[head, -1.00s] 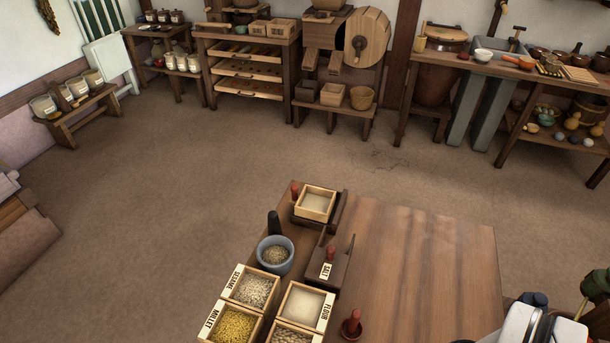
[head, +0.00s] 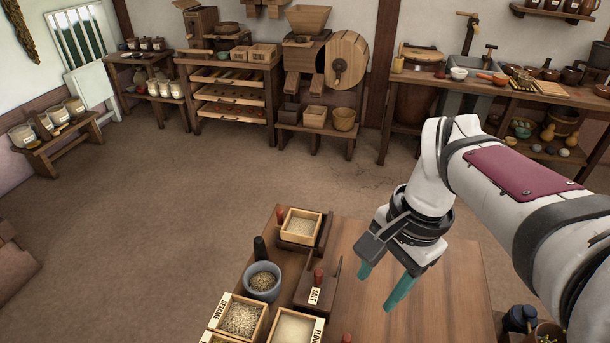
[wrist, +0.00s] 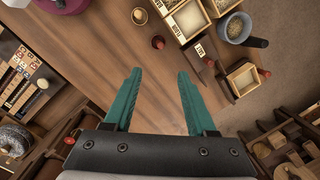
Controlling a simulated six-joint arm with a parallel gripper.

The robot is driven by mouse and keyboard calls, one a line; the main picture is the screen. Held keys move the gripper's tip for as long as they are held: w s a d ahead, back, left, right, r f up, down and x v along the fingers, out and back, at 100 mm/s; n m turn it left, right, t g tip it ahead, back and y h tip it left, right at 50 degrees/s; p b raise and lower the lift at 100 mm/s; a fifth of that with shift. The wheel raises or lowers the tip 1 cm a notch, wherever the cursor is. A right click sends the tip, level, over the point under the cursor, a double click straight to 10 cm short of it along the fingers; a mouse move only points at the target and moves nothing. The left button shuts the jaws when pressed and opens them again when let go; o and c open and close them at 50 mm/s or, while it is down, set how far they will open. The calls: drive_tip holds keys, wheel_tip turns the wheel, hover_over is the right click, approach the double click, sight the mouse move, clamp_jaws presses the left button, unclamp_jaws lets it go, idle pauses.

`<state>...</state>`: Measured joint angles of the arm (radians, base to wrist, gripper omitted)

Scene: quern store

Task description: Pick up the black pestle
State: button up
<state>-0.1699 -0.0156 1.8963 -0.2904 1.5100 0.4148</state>
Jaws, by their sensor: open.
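The black pestle (head: 259,248) shows at the left edge of the table, at the far rim of a grey bowl (head: 248,284) of grain. Whether its lower end is in the bowl or behind it I cannot tell. In the wrist view the pestle (wrist: 257,42) sticks out from the side of the bowl (wrist: 222,36), at the upper right. My gripper (head: 375,294) is open and empty, pointing down above the table, to the right of the pestle and apart from it. In the wrist view its teal fingers (wrist: 160,73) are spread over bare wood.
Around the pestle stand a wooden box (head: 301,239) of pale contents, a dark SALT box (head: 312,297) with a red knob (head: 319,275), and a SESAME box (head: 223,316). Another red knob (head: 281,213) stands behind. The table's middle (head: 345,260) is bare.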

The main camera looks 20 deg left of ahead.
drive_tip(key=w+a+m, duration=0.1)
drive_tip(key=w+a, duration=0.4)
drive_tip(key=w, duration=0.3)
drive_tip(key=m, duration=0.6)
hover_over(258, 248)
drive_tip(key=w, duration=0.2)
drive_tip(key=f, duration=1.1)
drive_tip(key=d+f, duration=0.1)
drive_tip(key=f, duration=0.4)
drive_tip(key=shift+s+f, duration=0.2)
drive_tip(key=shift+s, duration=0.05)
drive_tip(key=f, duration=0.2)
drive_tip(key=a+f, duration=0.1)
drive_tip(key=f, duration=0.5)
drive_tip(key=shift+s+a+f, duration=0.1)
drive_tip(key=shift+s+a, duration=0.05)
drive_tip(key=shift+a, duration=0.15)
clamp_jaws()
